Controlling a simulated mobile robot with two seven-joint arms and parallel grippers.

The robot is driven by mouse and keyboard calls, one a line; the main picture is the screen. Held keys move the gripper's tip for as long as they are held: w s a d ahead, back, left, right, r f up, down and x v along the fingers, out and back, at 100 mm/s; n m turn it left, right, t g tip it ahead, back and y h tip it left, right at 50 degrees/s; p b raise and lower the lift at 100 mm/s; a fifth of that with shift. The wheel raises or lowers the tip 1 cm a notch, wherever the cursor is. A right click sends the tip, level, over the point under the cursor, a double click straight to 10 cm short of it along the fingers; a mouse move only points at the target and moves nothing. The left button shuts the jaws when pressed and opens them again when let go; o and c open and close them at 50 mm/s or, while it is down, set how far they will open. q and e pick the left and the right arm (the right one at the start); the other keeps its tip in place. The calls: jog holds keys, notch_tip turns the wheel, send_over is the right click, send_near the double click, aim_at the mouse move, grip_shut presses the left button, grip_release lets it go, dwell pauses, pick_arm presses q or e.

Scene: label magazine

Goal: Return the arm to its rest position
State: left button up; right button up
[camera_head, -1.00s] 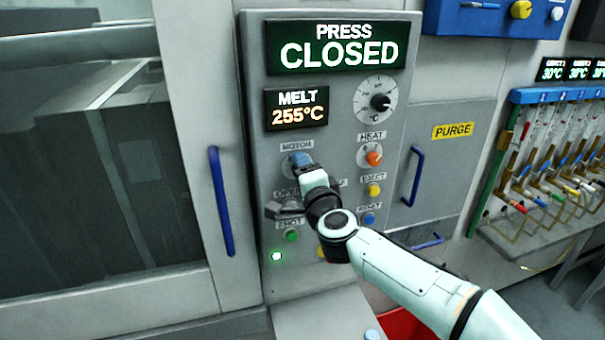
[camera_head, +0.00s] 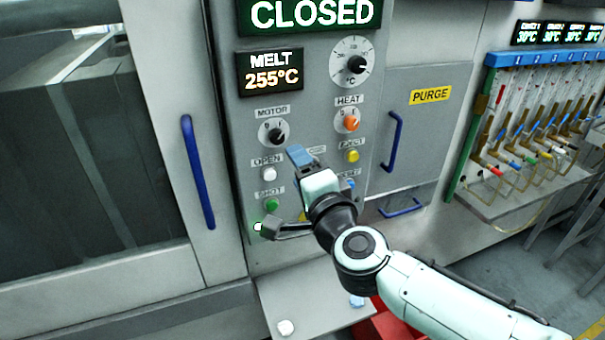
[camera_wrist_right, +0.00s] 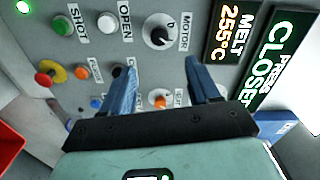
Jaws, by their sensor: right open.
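My right arm comes in from the lower right in the head view, with its right gripper (camera_head: 300,155) in front of the press control panel (camera_head: 228,115). In the right wrist view the gripper's two blue fingers (camera_wrist_right: 163,80) stand apart with nothing between them. The panel's MOTOR knob (camera_wrist_right: 158,32), white OPEN button (camera_wrist_right: 107,23) and green SHOT button (camera_wrist_right: 62,26) lie beyond the fingertips. The gripper looks clear of the panel. It hides part of the lower buttons in the head view. My left gripper is not in view.
A blue door handle (camera_head: 198,172) is left of the panel, and another blue handle (camera_head: 391,142) is right of it. A shelf (camera_head: 310,305) juts out below the panel. A red bin (camera_head: 385,325) is under the arm. A hose manifold (camera_head: 545,57) stands at the right.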

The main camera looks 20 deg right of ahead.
jog(key=shift+s, duration=0.3)
jog(key=w+f+n+g, duration=0.2)
jog(key=w+f+g, duration=0.1)
jog(key=f, duration=1)
jog(key=w+f+n+g, duration=0.2)
jog(key=f, duration=1.1)
jog(key=s+f+n+g+p, duration=0.1)
jog(key=s+f+n+g, duration=0.3)
jog(key=f, duration=1.4)
jog(key=s+f+n+g+y, duration=0.15)
jog(key=s+f+g, duration=0.35)
jog(key=s+f, duration=0.95)
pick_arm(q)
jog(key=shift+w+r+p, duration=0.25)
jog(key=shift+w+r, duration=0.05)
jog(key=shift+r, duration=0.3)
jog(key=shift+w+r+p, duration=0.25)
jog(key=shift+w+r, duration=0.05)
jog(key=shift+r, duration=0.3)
pick_arm(e)
jog(key=s+a+f+n+g+y, duration=0.1)
jog(key=s+a+f+g, duration=0.1)
jog(key=s, duration=0.6)
jog(key=s+a+f+n+g, duration=0.1)
jog(key=s+f+g, duration=0.1)
jog(key=s+f, duration=0.3)
jog(key=s, duration=0.4)
jog(key=shift+a+f+g+y, duration=0.3)
jog(key=shift+a+g+y, duration=0.05)
jog(key=shift+a+g, duration=0.05)
